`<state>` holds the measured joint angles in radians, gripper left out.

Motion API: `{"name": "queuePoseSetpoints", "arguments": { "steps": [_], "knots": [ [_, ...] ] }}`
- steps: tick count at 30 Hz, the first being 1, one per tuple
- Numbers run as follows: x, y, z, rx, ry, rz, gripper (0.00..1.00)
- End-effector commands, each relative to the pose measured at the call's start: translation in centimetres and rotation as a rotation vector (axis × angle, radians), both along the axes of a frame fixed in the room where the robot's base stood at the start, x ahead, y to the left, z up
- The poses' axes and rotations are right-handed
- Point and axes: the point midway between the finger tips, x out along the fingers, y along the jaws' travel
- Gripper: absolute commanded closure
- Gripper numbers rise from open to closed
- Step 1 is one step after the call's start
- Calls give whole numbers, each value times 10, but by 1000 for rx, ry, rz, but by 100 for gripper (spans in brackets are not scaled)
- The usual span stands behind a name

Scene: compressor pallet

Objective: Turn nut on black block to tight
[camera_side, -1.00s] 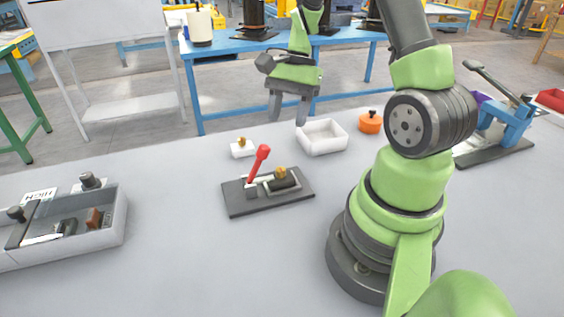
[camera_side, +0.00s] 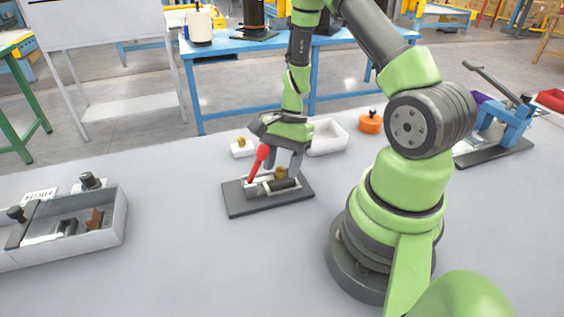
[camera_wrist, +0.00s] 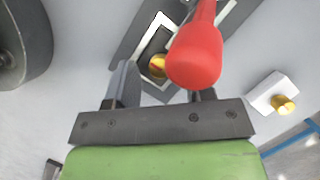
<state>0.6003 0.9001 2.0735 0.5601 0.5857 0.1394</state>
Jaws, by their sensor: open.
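The brass nut (camera_side: 281,173) sits on the black block (camera_side: 285,184) on the dark base plate (camera_side: 240,207). In the wrist view the nut (camera_wrist: 157,66) shows between my fingers, partly beside the red handle. The red-handled lever (camera_side: 262,155) stands tilted up on the same plate, left of the nut; its red end (camera_wrist: 195,55) covers part of the wrist view and my right finger there. My gripper (camera_side: 283,167) is open and empty, fingers pointing down, just above and around the nut's area. Whether a finger touches the nut or lever cannot be told.
A small white block with a brass piece (camera_side: 241,149) and a white tray (camera_side: 327,138) stand behind the plate. An orange pot (camera_side: 370,122) is farther right. A grey bin (camera_side: 112,222) of parts lies at left. The table front is clear.

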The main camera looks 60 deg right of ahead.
Motion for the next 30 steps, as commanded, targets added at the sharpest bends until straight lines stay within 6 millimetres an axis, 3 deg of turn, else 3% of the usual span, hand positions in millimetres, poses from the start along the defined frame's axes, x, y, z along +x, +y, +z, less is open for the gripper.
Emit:
{"name": "queuePoseSetpoints", "arguments": {
  "steps": [4, 10, 30],
  "knots": [
    [0, 0, 0, 0, 0, 0, 54],
    [0, 0, 0, 0, 0, 0, 100],
    [0, 0, 1, 0, 0, -65, 100]
  ]
}}
